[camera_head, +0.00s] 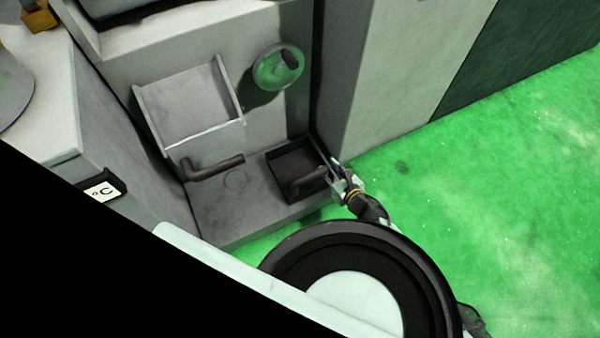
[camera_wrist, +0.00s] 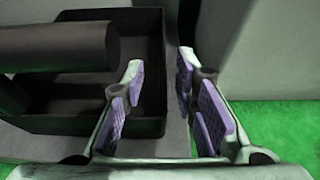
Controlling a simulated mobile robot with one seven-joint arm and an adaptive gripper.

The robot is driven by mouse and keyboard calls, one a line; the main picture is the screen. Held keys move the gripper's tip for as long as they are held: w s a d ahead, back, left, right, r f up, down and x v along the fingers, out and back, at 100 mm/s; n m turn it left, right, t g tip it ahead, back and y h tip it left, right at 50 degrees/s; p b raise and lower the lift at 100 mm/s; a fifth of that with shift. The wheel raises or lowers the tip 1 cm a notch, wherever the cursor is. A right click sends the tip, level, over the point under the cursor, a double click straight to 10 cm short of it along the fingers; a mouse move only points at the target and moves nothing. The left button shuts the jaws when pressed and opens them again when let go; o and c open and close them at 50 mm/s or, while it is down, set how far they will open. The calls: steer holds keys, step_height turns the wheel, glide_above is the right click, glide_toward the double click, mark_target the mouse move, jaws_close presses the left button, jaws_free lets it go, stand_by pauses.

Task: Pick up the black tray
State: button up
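The black tray (camera_head: 287,160) is a shallow open square box on a grey ledge at the foot of the machine. It fills the left and middle of the wrist view (camera_wrist: 146,35). A dark bent bar (camera_head: 310,181) crosses the tray's front corner and looms large at the left in the wrist view (camera_wrist: 55,48), hiding part of the tray. My gripper (camera_head: 338,172) is at the tray's right side. Its fingers (camera_wrist: 160,90) are apart, the left one over the tray's inside and the right one outside, with the right wall between them. I cannot tell whether they touch it.
A second bent bar (camera_head: 215,166) sticks out left of the tray, below a grey panel (camera_head: 190,105). A round green knob (camera_head: 279,68) is above the tray. A grey cabinet side (camera_head: 385,75) rises close to the right. Green floor (camera_head: 480,200) is clear to the right.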

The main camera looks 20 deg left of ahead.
steer(key=x, duration=0.4)
steer(key=shift+w+f+b, duration=0.2)
steer(key=shift+w+b, duration=0.1)
steer(key=shift+b, duration=0.1)
jaws_close()
stand_by(0.4)
